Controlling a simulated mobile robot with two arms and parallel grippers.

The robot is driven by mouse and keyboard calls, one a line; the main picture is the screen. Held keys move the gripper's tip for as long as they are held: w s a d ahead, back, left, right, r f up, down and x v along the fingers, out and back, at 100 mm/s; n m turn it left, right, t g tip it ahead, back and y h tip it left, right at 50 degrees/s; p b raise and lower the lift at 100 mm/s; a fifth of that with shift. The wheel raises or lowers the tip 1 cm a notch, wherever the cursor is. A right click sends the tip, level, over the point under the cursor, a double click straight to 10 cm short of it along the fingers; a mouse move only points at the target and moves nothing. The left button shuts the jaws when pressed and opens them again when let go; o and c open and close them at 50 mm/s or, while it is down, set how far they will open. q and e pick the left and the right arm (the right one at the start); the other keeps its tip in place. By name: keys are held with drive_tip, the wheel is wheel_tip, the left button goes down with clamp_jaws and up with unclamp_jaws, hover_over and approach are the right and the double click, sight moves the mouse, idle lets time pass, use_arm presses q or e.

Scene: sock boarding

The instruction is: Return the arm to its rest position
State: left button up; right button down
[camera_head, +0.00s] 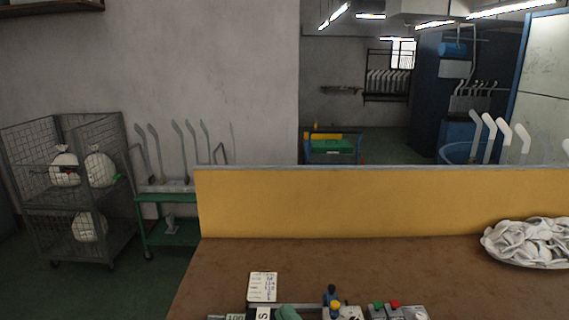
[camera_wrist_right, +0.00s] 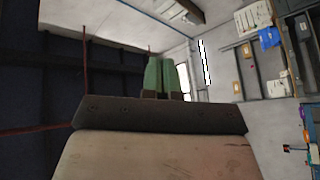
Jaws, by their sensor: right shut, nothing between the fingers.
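The rest of that arm is out of the picture. In the right wrist view, the two green fingers of my right gripper (camera_wrist_right: 166,76) stand close side by side, shut, with nothing held between them. My left gripper is not in view.
A white card (camera_head: 263,287) and a control box with coloured buttons (camera_head: 386,311) lie near the table's front. A pile of whitish socks (camera_head: 530,242) sits at the right. A yellow panel (camera_head: 380,203) closes the back. The table's middle is clear.

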drive_tip(key=s+d+f+m+g+h, duration=0.2)
drive_tip(key=d+f+m+g+h, duration=0.1)
drive_tip(key=d+f+m+h, duration=0.3)
drive_tip(key=s+d+f+m+g+h, duration=0.2)
drive_tip(key=s+d+f+m+h, duration=0.15)
drive_tip(key=d+f, duration=0.4)
drive_tip(key=s+d+f+m+g, duration=0.1)
drive_tip(key=s+d+f+g, duration=0.15)
drive_tip(key=s, duration=0.35)
drive_tip(key=s+d+f+m+g+h, duration=0.1)
drive_tip(key=s+d+f+g, duration=0.15)
drive_tip(key=s+g, duration=0.2)
drive_tip(key=s+d+f+m+g, duration=0.1)
drive_tip(key=s+d+f+g, duration=0.15)
drive_tip(key=s, duration=0.45)
wheel_tip(320, 180, down, 28)
drive_tip(key=a+g, duration=0.1)
drive_tip(key=g, duration=0.1)
drive_tip(key=s+d+f+g, duration=0.1)
drive_tip(key=s+d+f, duration=0.1)
drive_tip(key=s+f, duration=1.2)
drive_tip(key=shift+s+d+f, duration=0.2)
drive_tip(key=shift+s+d, duration=0.2)
drive_tip(key=shift+s, duration=0.7)
